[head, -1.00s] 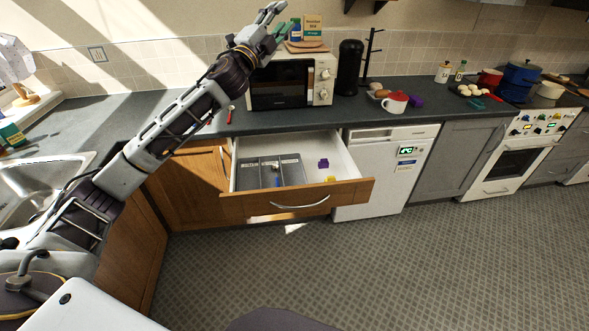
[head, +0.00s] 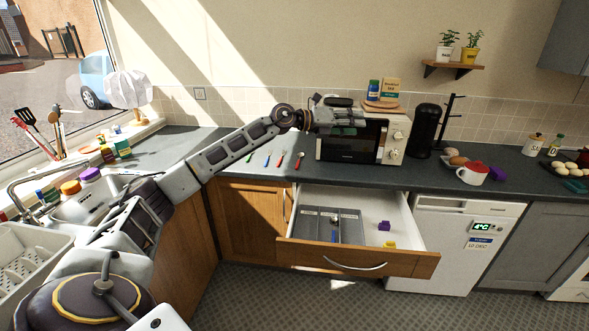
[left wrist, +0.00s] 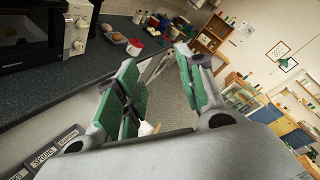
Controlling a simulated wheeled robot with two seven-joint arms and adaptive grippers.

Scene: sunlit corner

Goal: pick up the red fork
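Several thin utensils lie in a row on the dark worktop left of the microwave in the head view. Two have red handles: one (head: 281,160) in the row and one (head: 299,160) at its right end. They are too small to tell surely which is the fork. My left gripper (head: 358,116) is in the air in front of the microwave's top, to the right of and above the utensils. Its green-padded fingers stand apart and empty in the left wrist view (left wrist: 156,80), where no utensil shows. My right gripper is not in view.
An open drawer (head: 415,262) juts out below the worktop, with a grey divided tray (head: 350,232) and a purple and a yellow block inside. The microwave (head: 350,146) stands behind the drawer. A red-and-white mug (head: 472,174) is farther right. The sink is at left.

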